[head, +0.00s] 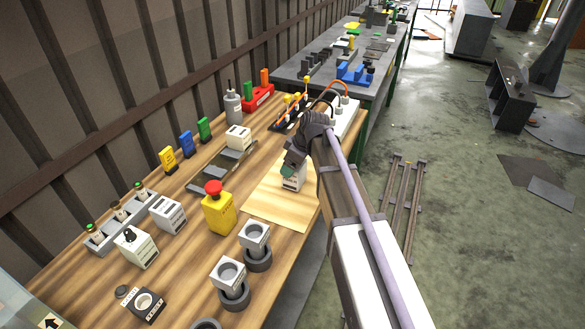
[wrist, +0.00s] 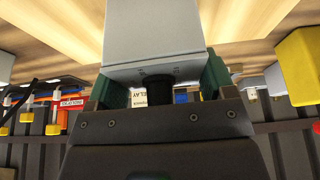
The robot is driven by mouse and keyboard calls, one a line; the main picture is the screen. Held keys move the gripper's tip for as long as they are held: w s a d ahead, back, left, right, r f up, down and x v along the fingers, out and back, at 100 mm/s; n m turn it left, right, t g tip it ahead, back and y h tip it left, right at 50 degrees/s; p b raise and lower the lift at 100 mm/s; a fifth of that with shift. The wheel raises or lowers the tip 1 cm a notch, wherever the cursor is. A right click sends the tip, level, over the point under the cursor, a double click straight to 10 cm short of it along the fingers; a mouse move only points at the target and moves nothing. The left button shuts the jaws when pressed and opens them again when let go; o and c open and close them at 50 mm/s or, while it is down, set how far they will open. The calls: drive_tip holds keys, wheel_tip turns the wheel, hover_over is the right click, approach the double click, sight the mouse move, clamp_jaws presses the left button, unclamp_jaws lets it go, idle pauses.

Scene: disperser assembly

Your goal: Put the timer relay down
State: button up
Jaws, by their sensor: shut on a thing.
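The timer relay (head: 293,183) is a small white box with a dark-marked front, upright over the right part of a pale wooden board (head: 268,212). My gripper (head: 291,170) holds it from above, its green fingers closed on its sides. In the wrist view the relay's pale grey body (wrist: 153,32) sits between the two green fingers (wrist: 157,80). The relay's base is low over the board; I cannot tell whether it touches. My arm hides part of the table's right side.
A yellow box with a red button (head: 218,210) stands left of the board. Grey square-topped parts (head: 254,236) stand in front. A grey rail (head: 215,172) carries a white module (head: 238,138) behind left. A white block with cables (head: 344,116) is behind my gripper. Most of the board is bare.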

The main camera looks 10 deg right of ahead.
drive_tip(key=shift+f, duration=0.25)
drive_tip(key=o, duration=1.1)
drive_tip(key=shift+r, duration=0.15)
drive_tip(key=shift+r+p, duration=0.3)
drive_tip(key=shift+r, duration=0.15)
drive_tip(key=p+v, duration=1.1)
drive_tip(key=v, duration=0.1)
drive_tip(key=s+a+f+m+g+h, duration=0.1)
drive_tip(key=s+m, duration=0.4)
drive_tip(key=s, duration=0.5)
drive_tip(key=s+a+f+m+g+h, duration=0.1)
drive_tip(key=s+m, duration=0.4)
drive_tip(key=s, duration=0.6)
drive_tip(key=shift+s+a+m+g+h, duration=0.15)
drive_tip(key=shift+a+m+g+h, duration=0.2)
drive_tip(key=shift+a+h, duration=0.4)
